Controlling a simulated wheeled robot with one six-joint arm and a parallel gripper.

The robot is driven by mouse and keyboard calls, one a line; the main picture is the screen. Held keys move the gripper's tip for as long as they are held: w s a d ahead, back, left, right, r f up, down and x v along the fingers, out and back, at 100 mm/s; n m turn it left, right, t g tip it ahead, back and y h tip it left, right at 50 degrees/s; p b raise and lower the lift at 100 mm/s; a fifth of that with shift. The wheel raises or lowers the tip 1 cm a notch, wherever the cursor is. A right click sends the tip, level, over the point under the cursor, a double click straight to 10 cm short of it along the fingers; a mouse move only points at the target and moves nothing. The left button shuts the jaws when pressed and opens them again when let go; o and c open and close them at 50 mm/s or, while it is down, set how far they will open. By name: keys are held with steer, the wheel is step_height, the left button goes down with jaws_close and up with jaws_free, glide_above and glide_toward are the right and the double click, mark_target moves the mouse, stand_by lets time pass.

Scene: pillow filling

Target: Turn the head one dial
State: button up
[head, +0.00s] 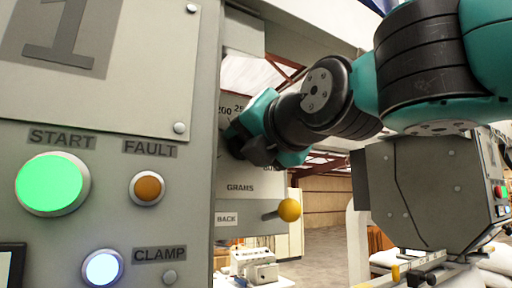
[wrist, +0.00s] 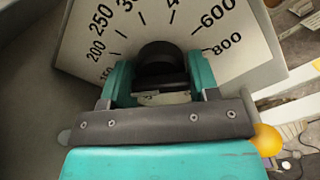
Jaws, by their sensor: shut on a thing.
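The head one dial is a dark round knob (wrist: 157,56) on a pale scale plate (wrist: 85,40), in the wrist view. Printed numbers such as 200, 250, 600 and 800 fan around it. My gripper (wrist: 158,76) has its two teal fingers on either side of the knob and is shut on it. In the head view my gripper (head: 240,138) reaches in from the right against the scale plate (head: 240,205), marked GRAMS. There the gripper hides most of the knob and part of the numbers. The knob's pointer direction cannot be told.
A grey panel (head: 150,85) marked 1 fills the left, with a lit green START button (head: 50,184), an orange FAULT lamp (head: 148,187) and a CLAMP button (head: 103,267). A yellow ball lever (head: 289,210) sticks out below the dial. Another grey machine (head: 425,190) stands right.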

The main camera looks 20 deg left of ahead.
steer(key=shift+f+n, duration=0.1)
steer(key=shift+n, duration=0.5)
steer(key=o, duration=0.9)
steer(key=b+v, duration=0.7)
steer(key=v, duration=1)
steer(key=shift+s+d+b, duration=0.1)
steer(key=shift+s+b, duration=0.05)
steer(key=shift+b, duration=0.25)
